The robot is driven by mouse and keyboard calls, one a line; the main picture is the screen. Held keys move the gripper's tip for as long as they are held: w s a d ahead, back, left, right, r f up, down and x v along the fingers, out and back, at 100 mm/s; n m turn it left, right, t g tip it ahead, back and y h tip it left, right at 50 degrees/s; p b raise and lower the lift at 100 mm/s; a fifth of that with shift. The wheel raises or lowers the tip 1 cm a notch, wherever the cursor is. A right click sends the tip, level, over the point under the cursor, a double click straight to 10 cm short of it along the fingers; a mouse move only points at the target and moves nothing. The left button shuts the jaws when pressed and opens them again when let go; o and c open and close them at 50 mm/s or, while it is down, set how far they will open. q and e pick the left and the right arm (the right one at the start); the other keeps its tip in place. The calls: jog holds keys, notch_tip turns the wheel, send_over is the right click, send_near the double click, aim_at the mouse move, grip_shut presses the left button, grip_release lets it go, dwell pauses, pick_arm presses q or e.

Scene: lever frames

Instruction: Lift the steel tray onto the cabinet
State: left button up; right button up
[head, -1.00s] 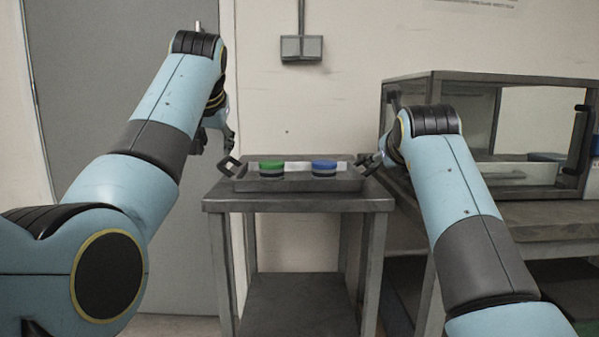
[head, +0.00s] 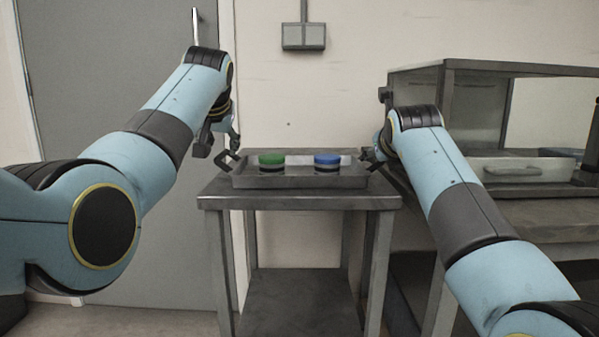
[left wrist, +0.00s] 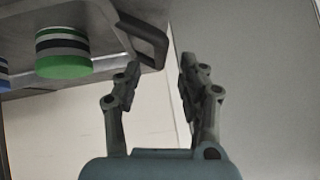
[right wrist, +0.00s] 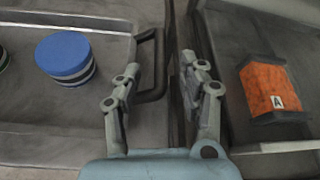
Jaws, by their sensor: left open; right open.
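The steel tray (head: 300,182) lies flat on a small metal table, with a dark handle at each end. It carries a green round piece (head: 271,161) and a blue round piece (head: 326,161). My left gripper (head: 218,150) is open by the left handle (head: 231,161). In the left wrist view, that handle (left wrist: 148,40) is just ahead of the open fingers (left wrist: 160,66). My right gripper (head: 373,157) is open at the right handle. In the right wrist view, that handle (right wrist: 152,65) shows between the fingers (right wrist: 158,66); I cannot tell whether it is touched.
A metal-framed, clear-sided cabinet-like case (head: 447,98) stands on a bench at the right, close to my right arm. The small table (head: 300,202) has a lower shelf. An orange box marked A (right wrist: 270,90) lies right of the right fingers. A grey door (head: 100,80) is behind my left arm.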

aim_at(223, 153)
pick_arm(q)
jog(key=shift+x, duration=2.6)
pick_arm(e)
jog(key=shift+x, duration=2.6)
pick_arm(q)
grip_shut()
pick_arm(e)
grip_shut()
pick_arm(q)
jog(key=shift+d+r, duration=0.1)
jog(key=shift+d, duration=0.05)
pick_arm(e)
jog(key=shift+r, duration=0.1)
